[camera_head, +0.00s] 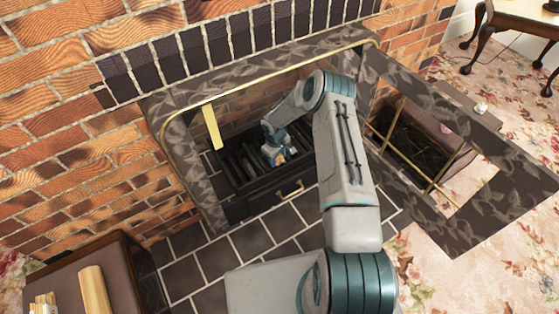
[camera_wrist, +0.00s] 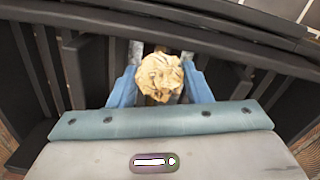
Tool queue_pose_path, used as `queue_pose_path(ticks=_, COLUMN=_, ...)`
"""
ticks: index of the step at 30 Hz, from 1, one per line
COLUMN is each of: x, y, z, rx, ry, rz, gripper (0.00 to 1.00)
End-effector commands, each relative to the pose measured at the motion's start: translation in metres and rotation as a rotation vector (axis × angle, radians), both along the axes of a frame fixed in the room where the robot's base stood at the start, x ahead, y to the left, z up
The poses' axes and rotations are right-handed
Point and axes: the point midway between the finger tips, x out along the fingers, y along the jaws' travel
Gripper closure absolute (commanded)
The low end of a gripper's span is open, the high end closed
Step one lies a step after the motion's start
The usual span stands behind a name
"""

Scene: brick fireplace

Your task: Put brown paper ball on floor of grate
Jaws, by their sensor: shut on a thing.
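The brown paper ball (camera_wrist: 159,76) is crumpled and tan, and sits between the blue fingers of my gripper (camera_wrist: 160,88) in the wrist view. My gripper is shut on it. In the head view my gripper (camera_head: 279,156) is inside the fireplace opening, over the dark grate (camera_head: 240,175) with its slatted bars. The bars also show around the ball in the wrist view (camera_wrist: 85,80). The ball is at or close above the bars; I cannot tell whether it touches them. In the head view the ball is mostly hidden by my gripper.
A brass rail (camera_head: 245,85) edges the marbled surround, and a brass handle (camera_head: 290,190) is at the grate's front. A box with wood (camera_head: 95,290) stands at lower left. Dark tiles (camera_head: 255,240) in front are clear.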

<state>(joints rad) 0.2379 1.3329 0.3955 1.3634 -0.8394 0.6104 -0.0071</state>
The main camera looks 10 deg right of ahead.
Motion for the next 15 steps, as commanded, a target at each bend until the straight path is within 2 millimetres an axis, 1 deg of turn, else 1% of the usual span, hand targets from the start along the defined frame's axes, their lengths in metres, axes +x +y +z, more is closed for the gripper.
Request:
queue_pose_path(ticks=1, x=0.0001, y=-0.0001, z=-0.0129, rx=0.001, ry=0.001, rz=-0.001, gripper=0.77)
queue_pose_path(ticks=3, x=0.0002, y=-0.0003, z=-0.0186, rx=0.001, ry=0.0, rz=-0.002, gripper=0.77)
queue_pose_path(ticks=10, x=0.0004, y=-0.0006, z=-0.0164, rx=-0.001, ry=-0.002, rz=-0.002, gripper=0.77)
queue_pose_path(ticks=15, x=0.0003, y=-0.0004, z=-0.0221, rx=-0.001, ry=-0.002, rz=-0.001, gripper=0.77)
